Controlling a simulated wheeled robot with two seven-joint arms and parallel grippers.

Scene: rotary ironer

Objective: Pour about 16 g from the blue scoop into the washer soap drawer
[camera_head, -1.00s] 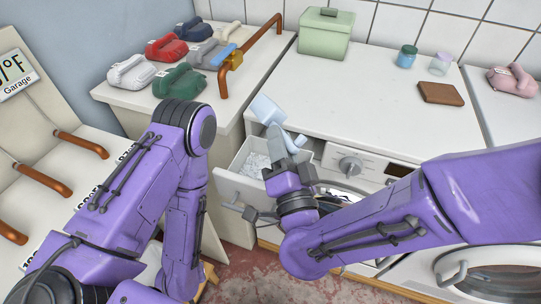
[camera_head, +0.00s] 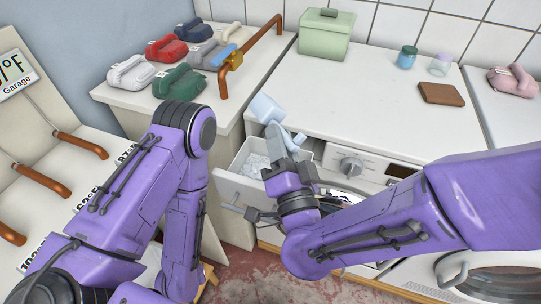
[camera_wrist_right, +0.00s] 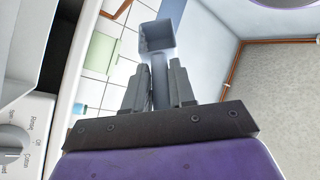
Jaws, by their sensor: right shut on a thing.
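The light blue scoop (camera_head: 266,107) is held tilted above the open soap drawer (camera_head: 232,187) at the washer's front left. White granular stuff (camera_head: 257,163) lies in the drawer. My right gripper (camera_head: 281,143) is shut on the scoop's handle. In the right wrist view, the scoop's square cup (camera_wrist_right: 158,40) sits beyond the fingers of my right gripper (camera_wrist_right: 160,85). I cannot tell how much the cup holds, and no falling stream is visible. My left arm is at the left, but its gripper does not show.
The washer top (camera_head: 350,90) holds a green lidded box (camera_head: 326,35), a blue jar (camera_head: 406,57), a lilac cup (camera_head: 440,64) and a brown block (camera_head: 441,93). The washer dial (camera_head: 351,166) is right of the drawer.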

